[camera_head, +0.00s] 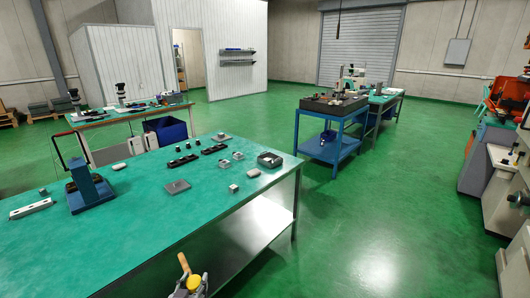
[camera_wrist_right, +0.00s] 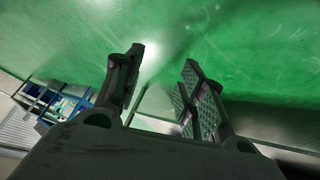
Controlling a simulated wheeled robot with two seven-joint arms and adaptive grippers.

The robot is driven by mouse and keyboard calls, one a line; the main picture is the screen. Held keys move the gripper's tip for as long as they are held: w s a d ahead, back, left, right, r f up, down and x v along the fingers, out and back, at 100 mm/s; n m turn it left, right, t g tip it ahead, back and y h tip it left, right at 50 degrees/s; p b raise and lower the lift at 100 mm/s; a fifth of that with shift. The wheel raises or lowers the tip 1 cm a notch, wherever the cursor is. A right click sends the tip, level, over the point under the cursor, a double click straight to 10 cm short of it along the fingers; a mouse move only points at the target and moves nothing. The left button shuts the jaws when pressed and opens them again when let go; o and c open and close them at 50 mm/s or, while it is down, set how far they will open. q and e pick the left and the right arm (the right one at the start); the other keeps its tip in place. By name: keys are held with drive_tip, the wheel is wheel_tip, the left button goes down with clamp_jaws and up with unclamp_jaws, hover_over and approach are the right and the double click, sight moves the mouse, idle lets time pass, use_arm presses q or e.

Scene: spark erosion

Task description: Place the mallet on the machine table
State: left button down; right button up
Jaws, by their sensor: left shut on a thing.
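The mallet shows at the bottom edge of the head view, with a tan handle (camera_head: 184,264) and a round yellow head (camera_head: 194,282). My left gripper (camera_head: 189,291) is shut on it, in front of the green workbench's near edge; most of the gripper is cut off by the frame. My right gripper (camera_wrist_right: 158,88) is open and empty in the right wrist view, with green floor behind its fingers. It does not show in the head view. A pale grey machine (camera_head: 505,170) stands at the right edge, partly cut off. I cannot tell which surface is the machine table.
The green workbench (camera_head: 130,235) carries a blue press-like tool (camera_head: 88,188), a dark square plate (camera_head: 177,186) and several small blocks. A blue cart (camera_head: 328,143) with a dark tray stands beyond. Green floor (camera_head: 400,210) is clear between the workbench and the machine.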

drive_tip(key=s+a+f+g, duration=0.1)
drive_tip(key=s+f, duration=0.3)
drive_tip(key=s, duration=0.8)
drive_tip(key=s+a+f+g, duration=0.1)
drive_tip(key=s+f, duration=0.3)
drive_tip(key=s, duration=0.8)
drive_tip(key=s+a+f+g, duration=0.1)
drive_tip(key=s+f+g, duration=0.2)
drive_tip(key=s, duration=0.9)
drive_tip(key=shift+f+g, duration=0.3)
drive_tip(key=shift+f, duration=0.65)
use_arm(q)
drive_tip(key=shift+r, duration=0.2)
use_arm(e)
drive_tip(key=shift+a+r, duration=0.1)
drive_tip(key=shift+r, duration=0.05)
